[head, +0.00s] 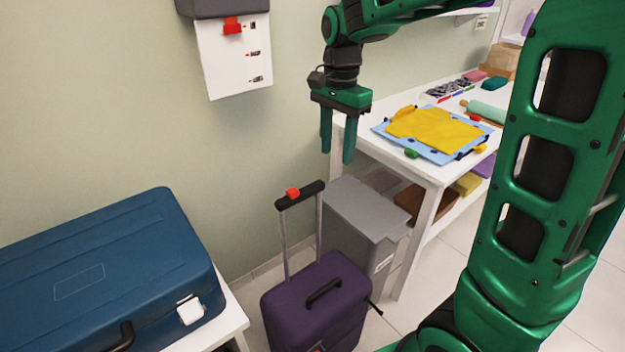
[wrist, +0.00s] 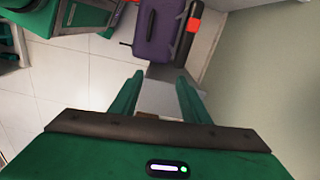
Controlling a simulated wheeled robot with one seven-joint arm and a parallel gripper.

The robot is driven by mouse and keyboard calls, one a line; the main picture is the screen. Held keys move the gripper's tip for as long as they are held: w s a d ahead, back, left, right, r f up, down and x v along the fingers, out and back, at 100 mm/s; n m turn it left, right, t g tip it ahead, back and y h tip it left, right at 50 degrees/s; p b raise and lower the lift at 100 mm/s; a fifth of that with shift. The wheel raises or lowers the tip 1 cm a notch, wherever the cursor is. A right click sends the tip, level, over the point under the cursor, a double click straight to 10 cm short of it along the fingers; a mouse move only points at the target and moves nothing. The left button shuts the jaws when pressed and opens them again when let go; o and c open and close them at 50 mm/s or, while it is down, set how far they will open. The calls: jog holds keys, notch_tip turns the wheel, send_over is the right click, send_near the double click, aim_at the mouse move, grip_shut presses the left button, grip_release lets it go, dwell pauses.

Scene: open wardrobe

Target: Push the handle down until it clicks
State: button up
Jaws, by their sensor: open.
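A purple suitcase (head: 318,298) stands upright on the floor, and it also shows in the wrist view (wrist: 160,30). Its telescopic handle (head: 306,196) is pulled up on two grey rods. The dark handle grip also shows in the wrist view (wrist: 186,52). A red button (head: 293,193) sits on top of the grip, and it shows in the wrist view (wrist: 193,25). My gripper (head: 337,155) points down with its fingers apart and empty. It is above and to the right of the handle in the head view, not touching it.
A grey bin (head: 355,215) stands right behind the suitcase. A white table (head: 432,168) with folded yellow cloth (head: 435,128) is at the right. A blue suitcase (head: 105,270) lies on a white surface at the left. A wall dispenser (head: 235,55) hangs at upper left.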

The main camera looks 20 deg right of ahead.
jog(key=m, duration=0.1)
send_over(313, 184)
notch_tip(313, 184, down, 11)
jog(key=shift+f, duration=0.1)
jog(key=shift+c, duration=0.7)
